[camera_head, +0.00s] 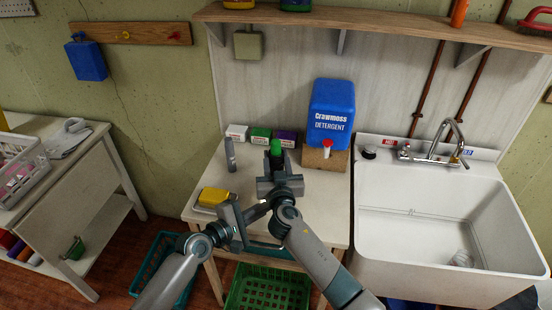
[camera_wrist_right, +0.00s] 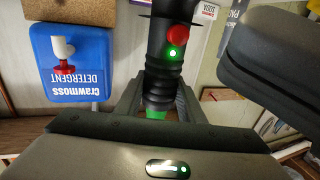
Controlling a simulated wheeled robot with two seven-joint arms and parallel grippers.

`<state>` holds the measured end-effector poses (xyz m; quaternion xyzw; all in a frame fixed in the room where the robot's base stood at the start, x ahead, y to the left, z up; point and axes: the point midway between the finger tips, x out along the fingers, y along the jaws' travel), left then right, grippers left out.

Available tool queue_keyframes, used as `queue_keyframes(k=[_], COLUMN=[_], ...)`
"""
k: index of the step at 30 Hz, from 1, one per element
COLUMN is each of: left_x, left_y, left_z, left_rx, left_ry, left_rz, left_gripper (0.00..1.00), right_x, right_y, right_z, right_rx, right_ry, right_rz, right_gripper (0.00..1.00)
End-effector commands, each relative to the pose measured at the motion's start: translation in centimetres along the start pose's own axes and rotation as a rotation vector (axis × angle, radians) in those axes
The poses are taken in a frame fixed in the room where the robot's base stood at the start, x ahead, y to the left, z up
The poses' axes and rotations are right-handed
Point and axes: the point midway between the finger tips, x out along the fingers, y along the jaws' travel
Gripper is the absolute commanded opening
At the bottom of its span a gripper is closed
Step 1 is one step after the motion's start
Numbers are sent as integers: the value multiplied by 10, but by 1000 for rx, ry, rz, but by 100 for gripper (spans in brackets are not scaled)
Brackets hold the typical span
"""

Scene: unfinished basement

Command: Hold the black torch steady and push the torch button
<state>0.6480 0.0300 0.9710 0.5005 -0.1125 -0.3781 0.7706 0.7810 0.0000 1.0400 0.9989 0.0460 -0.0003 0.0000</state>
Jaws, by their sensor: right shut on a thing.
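The black torch (camera_head: 275,160) with a green end (camera_head: 276,147) stands roughly upright in my right gripper (camera_head: 278,182), above the wooden worktable. In the right wrist view, which is upside down, the torch (camera_wrist_right: 165,75) is ribbed and black, with a red round button (camera_wrist_right: 177,35) and a small lit green spot beside it. The right gripper's fingers are shut around the ribbed part near the green end; the button is uncovered. My left gripper (camera_head: 256,211) is just left of and below the right one, apart from the torch; its jaw gap is unclear.
A blue detergent jug (camera_head: 333,105) stands behind right on a block. A grey cylinder (camera_head: 230,154), small boxes (camera_head: 260,135) and a yellow sponge (camera_head: 214,197) are on the table (camera_head: 322,186). A white sink (camera_head: 432,218) is at right; crates (camera_head: 268,289) stand below.

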Motion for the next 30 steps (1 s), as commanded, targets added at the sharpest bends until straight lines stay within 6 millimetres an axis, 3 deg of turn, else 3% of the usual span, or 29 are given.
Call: queue_keyframes(k=[3,4,6,20,30], left_x=[0,0,0,0,0], left_y=[0,0,0,0,0], left_z=[0,0,0,0,0], left_rx=[0,0,0,-1,-1], left_ry=[0,0,0,0,0], left_rz=[0,0,0,0,0], left_gripper=[0,0,0,0,0], right_x=[0,0,0,-5,-44], right_y=[0,0,0,0,0], right_z=[0,0,0,1,2], right_rx=[0,0,0,0,4], right_ry=[0,0,0,-1,-2], right_rz=[0,0,0,0,0], right_gripper=[5,40,57,57,57])
